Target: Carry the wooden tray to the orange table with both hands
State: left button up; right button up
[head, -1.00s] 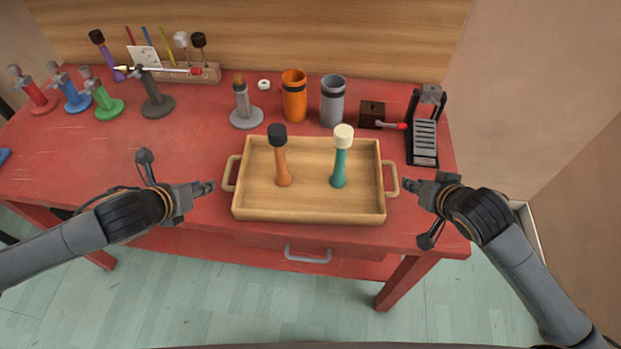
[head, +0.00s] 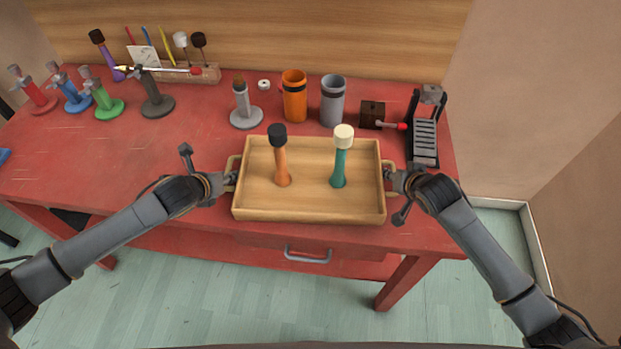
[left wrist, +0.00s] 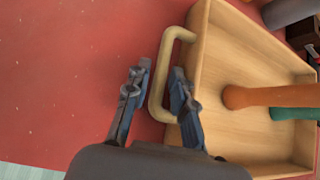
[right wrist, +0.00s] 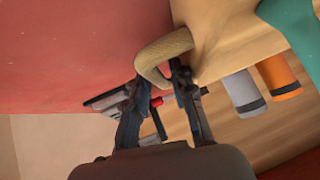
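The wooden tray (head: 310,213) lies flat on the red table. An orange-handled mallet (head: 281,165) with a black head and a teal-handled one (head: 339,168) with a cream head stand upright in it. My left gripper (head: 231,181) is at the tray's left handle; in the left wrist view its open fingers (left wrist: 156,92) stand either side of the handle (left wrist: 166,62). My right gripper (head: 393,178) is at the right handle; in the right wrist view its open fingers (right wrist: 158,88) straddle the handle (right wrist: 160,50). No orange table is in view.
Behind the tray stand a grey stand (head: 245,110), an orange cup (head: 294,97), a grey cup (head: 332,103) and a dark wooden box (head: 372,113). A black ridged device (head: 425,140) is close to my right gripper. Coloured stands occupy the back left. The red table's (head: 130,165) left front is clear.

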pick_arm(q)
jog(key=shift+w+d+f, duration=0.1)
jog(key=shift+w+f, duration=0.2)
pick_arm(e)
jog(key=shift+w+f, duration=0.3)
pick_arm(q)
grip_shut()
pick_arm(e)
grip_shut()
pick_arm(q)
jog(key=shift+r, duration=0.1)
pick_arm(e)
jog(key=shift+r, duration=0.1)
